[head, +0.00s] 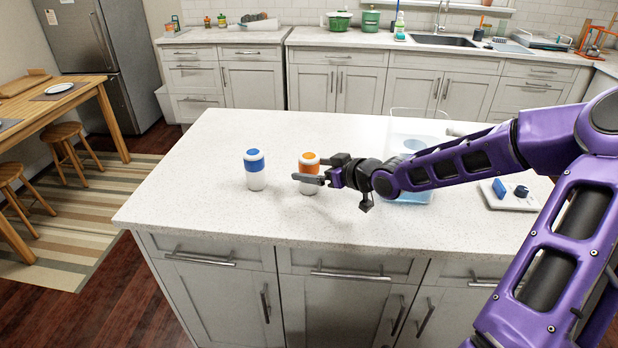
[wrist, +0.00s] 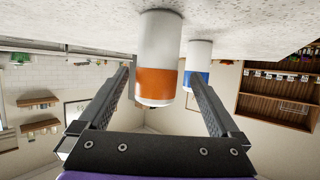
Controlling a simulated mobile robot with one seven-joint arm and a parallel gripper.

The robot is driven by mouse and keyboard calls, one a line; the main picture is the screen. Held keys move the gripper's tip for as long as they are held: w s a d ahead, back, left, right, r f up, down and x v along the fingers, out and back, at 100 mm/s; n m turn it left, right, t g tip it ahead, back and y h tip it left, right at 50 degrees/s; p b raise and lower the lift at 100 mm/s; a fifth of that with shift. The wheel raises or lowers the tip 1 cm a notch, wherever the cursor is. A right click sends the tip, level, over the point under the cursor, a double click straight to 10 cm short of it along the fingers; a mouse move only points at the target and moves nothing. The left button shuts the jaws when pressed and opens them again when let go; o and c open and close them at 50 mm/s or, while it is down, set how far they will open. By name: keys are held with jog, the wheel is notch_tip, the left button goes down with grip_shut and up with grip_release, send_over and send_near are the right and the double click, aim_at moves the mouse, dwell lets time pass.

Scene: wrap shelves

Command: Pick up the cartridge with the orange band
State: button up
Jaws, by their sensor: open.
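The cartridge with the orange band (head: 309,160) stands upright on the white island counter, white with an orange upper part. It also shows upside down in the wrist view (wrist: 157,82). My gripper (head: 314,169) is open, with one finger on either side of this cartridge near its upper part. In the wrist view, the cartridge lies between the fingertips with a small gap showing on each side. In the head view the near finger hides part of its middle. A similar cartridge with a blue band (head: 255,165) stands to its left, clear of my gripper.
A clear container (head: 420,115) stands behind my arm on the counter (head: 215,150), partly hidden. A white tray with blue pieces (head: 505,197) lies at the right. The counter's front left is bare. Cabinets and a sink (head: 440,41) line the back wall.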

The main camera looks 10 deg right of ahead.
aim_at(302, 168)
jog(key=shift+d+b+x, duration=0.15)
jog(key=shift+b+x, duration=0.3)
jog(key=shift+x, duration=0.9)
jog(key=shift+d+b+x, duration=0.1)
jog(key=shift+b+x, duration=0.3)
jog(key=shift+x, duration=0.95)
jog(key=shift+f, duration=0.15)
jog(key=c, duration=1.5)
